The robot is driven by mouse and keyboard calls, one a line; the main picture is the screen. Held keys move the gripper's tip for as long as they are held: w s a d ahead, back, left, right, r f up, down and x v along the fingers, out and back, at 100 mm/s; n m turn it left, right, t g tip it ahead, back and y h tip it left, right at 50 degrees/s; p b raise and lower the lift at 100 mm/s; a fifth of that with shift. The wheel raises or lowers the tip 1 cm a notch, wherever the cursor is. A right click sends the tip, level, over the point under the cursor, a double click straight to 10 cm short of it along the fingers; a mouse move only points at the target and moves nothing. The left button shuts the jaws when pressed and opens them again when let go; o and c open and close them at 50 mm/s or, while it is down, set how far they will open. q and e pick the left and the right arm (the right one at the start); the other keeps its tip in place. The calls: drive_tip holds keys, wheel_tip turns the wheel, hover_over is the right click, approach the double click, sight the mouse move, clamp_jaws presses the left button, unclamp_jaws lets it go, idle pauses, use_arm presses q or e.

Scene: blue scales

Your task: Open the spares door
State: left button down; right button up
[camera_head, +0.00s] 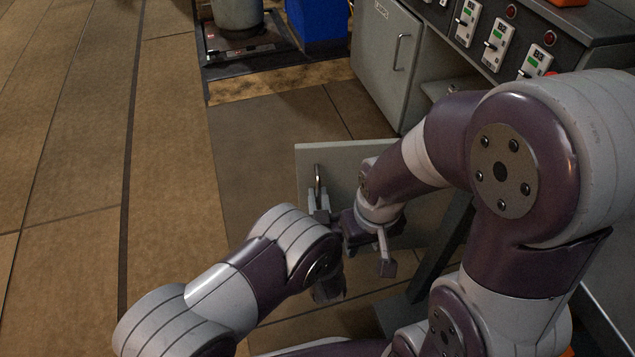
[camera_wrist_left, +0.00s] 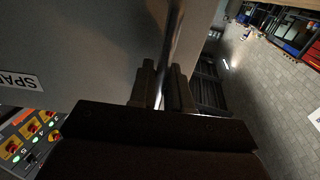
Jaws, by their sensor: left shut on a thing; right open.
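The spares door (camera_head: 306,158) is a grey panel standing swung out from the cabinet, its hinge side hidden behind my right arm. Its upright metal bar handle (camera_head: 318,178) is near its left edge. My left gripper (camera_head: 319,203) is shut on this handle. In the left wrist view the handle (camera_wrist_left: 171,40) runs between the fingers (camera_wrist_left: 165,88), beside the door face (camera_wrist_left: 90,50) with a partly cut-off "SPA" label (camera_wrist_left: 19,82). My right gripper (camera_head: 368,245) is open and empty in front of the door, partly hidden.
A second grey cabinet door (camera_head: 377,55) with a bar handle is closed further back. Above is a panel with switches (camera_head: 497,43). A scale with a metal pot (camera_head: 237,14) and a blue box (camera_head: 318,20) stand behind. The floor (camera_head: 165,150) at left is clear.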

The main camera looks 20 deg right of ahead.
use_arm(q)
drive_tip(key=shift+s+a+p, duration=0.15)
drive_tip(key=shift+s+p, duration=0.15)
drive_tip(key=shift+s, duration=1.35)
use_arm(e)
drive_tip(key=shift+s+a+r, duration=0.1)
drive_tip(key=shift+s+r, duration=0.3)
drive_tip(key=shift+r, duration=0.15)
use_arm(q)
drive_tip(key=c, duration=1.3)
unclamp_jaws()
